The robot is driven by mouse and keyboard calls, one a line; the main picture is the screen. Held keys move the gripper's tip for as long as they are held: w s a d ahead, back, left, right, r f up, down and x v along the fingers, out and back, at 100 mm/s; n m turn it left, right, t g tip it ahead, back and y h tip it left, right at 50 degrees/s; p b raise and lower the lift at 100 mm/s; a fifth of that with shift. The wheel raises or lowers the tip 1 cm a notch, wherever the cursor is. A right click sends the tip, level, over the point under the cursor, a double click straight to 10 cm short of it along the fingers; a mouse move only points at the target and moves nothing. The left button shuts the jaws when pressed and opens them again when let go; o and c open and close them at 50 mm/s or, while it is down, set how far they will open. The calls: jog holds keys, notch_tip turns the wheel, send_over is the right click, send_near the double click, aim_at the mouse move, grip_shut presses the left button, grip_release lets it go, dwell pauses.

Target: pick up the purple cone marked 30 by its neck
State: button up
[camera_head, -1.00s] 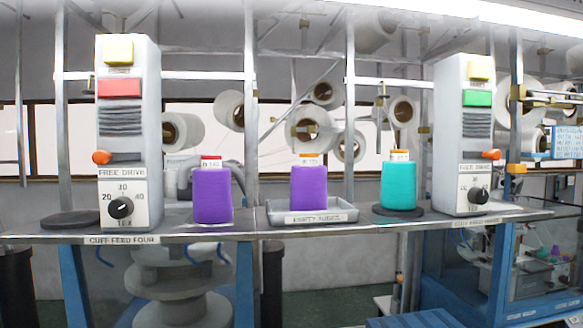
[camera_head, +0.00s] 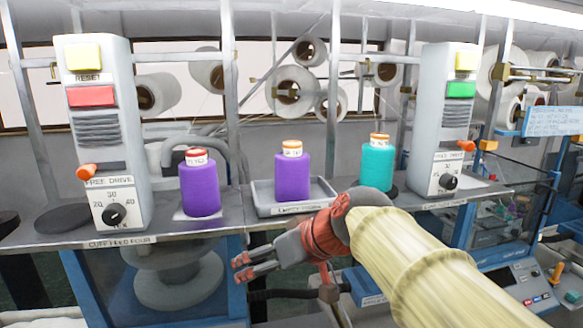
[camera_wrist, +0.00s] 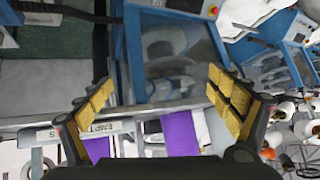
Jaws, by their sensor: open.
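Two purple cones stand upright on the shelf. The left one (camera_head: 200,188) has a red band at its neck. The other (camera_head: 292,178) has an orange top and stands in the grey tray (camera_head: 262,205). Their labels are too small to read surely, so I cannot tell which is marked 30. My gripper (camera_head: 242,268) is open and empty, below and in front of the shelf edge, apart from both cones. In the wrist view, its yellow-padded fingers (camera_wrist: 163,95) are wide apart. Purple cones show low there, one (camera_wrist: 181,132) near the middle and one (camera_wrist: 97,149) further left.
A teal cone (camera_head: 377,166) stands right of the tray. Grey control boxes stand at the left (camera_head: 100,130) and right (camera_head: 440,120) of the row. White yarn spools (camera_head: 290,90) and metal posts are behind. The shelf edge (camera_head: 160,238) lies above my gripper.

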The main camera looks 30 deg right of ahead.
jog(key=w+d+r+t, duration=0.3)
jog(key=w+d+r, duration=0.5)
jog(key=t, duration=0.2)
send_near(298, 157)
jog(key=shift+h, duration=0.3)
jog(key=x, duration=0.5)
jog(key=shift+w+a+f, duration=0.1)
jog(key=shift+a+f, duration=0.1)
jog(key=shift+a, duration=0.05)
jog(key=shift+p+x, duration=0.35)
jog(key=shift+x, duration=0.85)
jog(key=p+x, duration=0.2)
jog(key=x, duration=0.3)
jog(key=shift+w+d+r, duration=0.1)
jog(key=shift+w+d, duration=0.05)
jog(key=shift+w, duration=0.1)
jog(key=shift+s+t, duration=0.15)
jog(key=shift+t, duration=0.15)
jog(key=shift+n, duration=0.3)
jog(key=shift+c, duration=0.5)
jog(key=shift+c, duration=1.2)
jog(key=c, duration=1.7)
